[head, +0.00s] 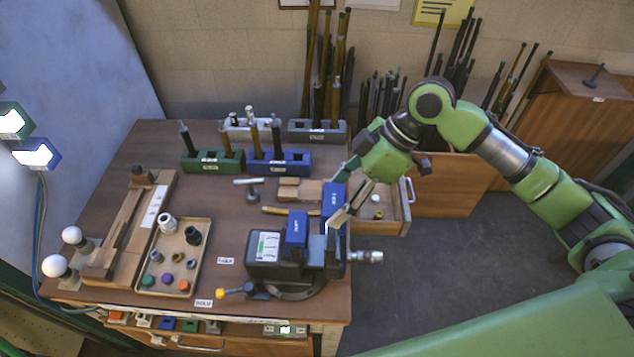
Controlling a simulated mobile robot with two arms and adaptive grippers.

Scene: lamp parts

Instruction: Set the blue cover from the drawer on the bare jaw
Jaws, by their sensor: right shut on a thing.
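The vise (275,268) stands at the table's front right. One blue cover (296,229) sits on its left jaw. The bare jaw (318,249) shows grey-blue to the right of that cover. My right gripper (340,200) is shut on the other blue cover (332,195) and holds it above and slightly right of the bare jaw, apart from it as far as I can see. The gripper's fingers partly hide the area behind. The open drawer (396,221) is behind and right of the vise, with a small white and yellow item in it. My left gripper is not in view.
A parts tray (203,228) with several caps and rings lies left of the vise. Tool racks (213,163) stand at the back. The vise handle (366,256) sticks out to the right.

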